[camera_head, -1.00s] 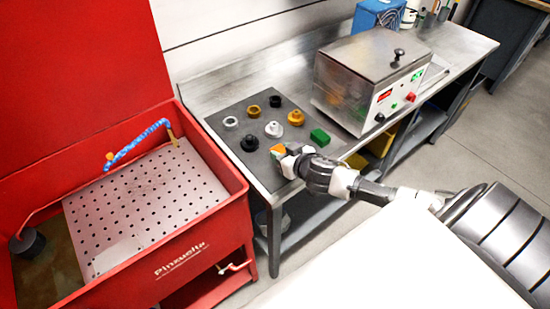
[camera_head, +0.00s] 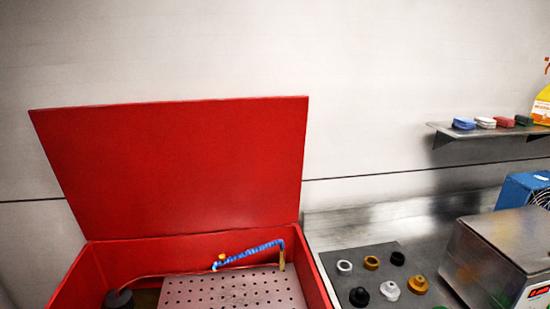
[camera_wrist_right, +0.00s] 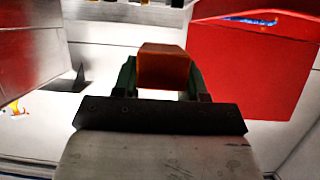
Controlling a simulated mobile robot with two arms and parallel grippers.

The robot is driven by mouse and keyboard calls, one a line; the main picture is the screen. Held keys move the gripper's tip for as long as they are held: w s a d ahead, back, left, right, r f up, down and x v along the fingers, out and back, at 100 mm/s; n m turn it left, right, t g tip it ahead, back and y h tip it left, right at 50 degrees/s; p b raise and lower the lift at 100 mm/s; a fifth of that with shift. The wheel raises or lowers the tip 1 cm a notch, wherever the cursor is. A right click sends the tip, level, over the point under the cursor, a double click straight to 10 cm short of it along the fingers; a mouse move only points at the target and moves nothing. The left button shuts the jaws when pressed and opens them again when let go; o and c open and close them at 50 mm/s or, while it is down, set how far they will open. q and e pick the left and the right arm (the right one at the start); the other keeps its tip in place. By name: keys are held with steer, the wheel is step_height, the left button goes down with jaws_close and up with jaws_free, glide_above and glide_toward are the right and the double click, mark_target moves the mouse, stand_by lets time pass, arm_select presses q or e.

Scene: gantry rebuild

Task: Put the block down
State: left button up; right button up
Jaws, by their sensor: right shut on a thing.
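My right gripper (camera_wrist_right: 162,80) shows in the right wrist view, its two dark green fingers shut on an orange-brown block (camera_wrist_right: 163,66). The block sits between the fingertips, and I see no surface under it. The dark mat (camera_head: 345,262) on the steel bench shows in the head view. Neither gripper shows in the head view, and my left gripper is in no view.
Black, white, silver and gold round parts stand on the mat, including a white one (camera_head: 390,291). A red washer tank (camera_head: 180,170) with its lid raised is to the left. A wall shelf (camera_head: 480,133) holds small coloured blocks and a yellow spray bottle (camera_head: 542,105). A metal box (camera_head: 495,255) stands at right.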

steer(key=s+a+r+b, duration=0.1)
steer(key=s+a, duration=0.1)
steer(key=a, duration=0.6)
steer(key=s+a+r+b, duration=0.1)
steer(key=s+a+r, duration=0.1)
steer(key=a, duration=0.6)
steer(key=shift+s+a+r+m+h+b, duration=0.15)
steer(key=shift+s+a+m+h+b, duration=0.2)
steer(key=shift+s, duration=0.2)
steer(key=shift+d, duration=0.1)
steer(key=w+d+f+p, duration=0.1)
steer(key=w+d, duration=0.2)
steer(key=d, duration=0.6)
steer(key=w+d+f+p, duration=0.1)
steer(key=w+d+p, duration=0.1)
steer(key=d, duration=0.7)
steer(key=shift+w+d+f, duration=0.25)
steer(key=shift+w+d, duration=0.1)
steer(key=shift+w, duration=0.05)
